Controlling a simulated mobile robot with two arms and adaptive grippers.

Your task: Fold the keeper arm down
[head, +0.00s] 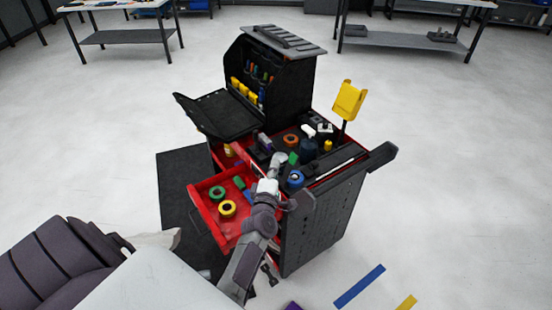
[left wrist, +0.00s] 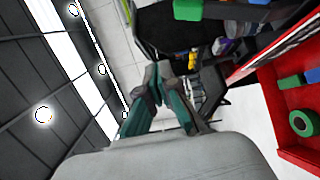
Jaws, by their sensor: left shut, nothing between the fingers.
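A tool cart (head: 325,215) stands in the middle of the head view. I cannot make out with certainty which part on it is the keeper arm; small parts on the top are partly hidden by my arm. My left gripper (head: 279,158) is over the cart's top tray, among the small items near its front edge. In the left wrist view its two fingers (left wrist: 157,78) come together at the tips, shut with nothing between them. My right gripper is not in view.
An open red drawer (head: 207,207) holds a green roll (head: 217,193) and a yellow roll (head: 227,208). A blue roll (head: 296,178) sits on the cart top. A yellow piece (head: 349,100) stands on a post at the right. A dark side shelf (head: 215,112) sticks out left.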

